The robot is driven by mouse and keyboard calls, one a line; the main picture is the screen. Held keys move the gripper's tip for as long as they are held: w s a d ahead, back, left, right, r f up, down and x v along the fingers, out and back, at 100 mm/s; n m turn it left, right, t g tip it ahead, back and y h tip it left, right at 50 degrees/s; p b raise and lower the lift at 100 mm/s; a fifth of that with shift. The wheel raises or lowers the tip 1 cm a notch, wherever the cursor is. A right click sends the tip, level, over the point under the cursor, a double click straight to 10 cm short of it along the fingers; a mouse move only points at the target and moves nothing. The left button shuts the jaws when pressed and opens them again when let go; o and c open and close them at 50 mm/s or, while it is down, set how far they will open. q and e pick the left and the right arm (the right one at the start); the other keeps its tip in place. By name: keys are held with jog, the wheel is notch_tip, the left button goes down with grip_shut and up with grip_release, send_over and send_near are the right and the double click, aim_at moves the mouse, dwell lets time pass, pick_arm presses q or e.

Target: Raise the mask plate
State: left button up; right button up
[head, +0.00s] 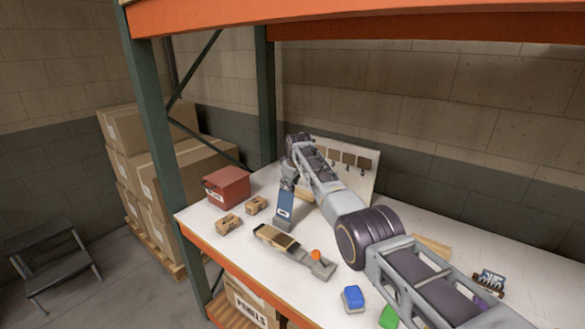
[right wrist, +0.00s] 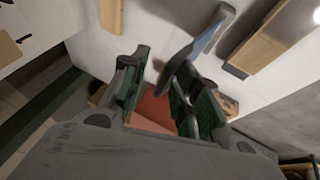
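A blue upright plate (head: 285,203) with a white label stands on the shelf, just below my right gripper in the head view. I take it for the mask plate, but no marking confirms this. My right gripper (head: 288,184) hangs at its top edge, mostly hidden by my own arm. A blue-grey plate (right wrist: 208,38) seen edge-on lies beside the right finger; contact cannot be told. My left gripper is in neither view.
A red box (head: 227,186) and small cartons (head: 228,224) stand to the left. A blue block (head: 353,297) and green block (head: 389,317) lie nearer. A hook board (head: 350,165) stands behind.

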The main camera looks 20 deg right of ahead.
jog(key=v, duration=1.1)
dwell(0.6)
jog(key=shift+s+a+f, duration=0.15)
jog(key=shift+f, duration=0.05)
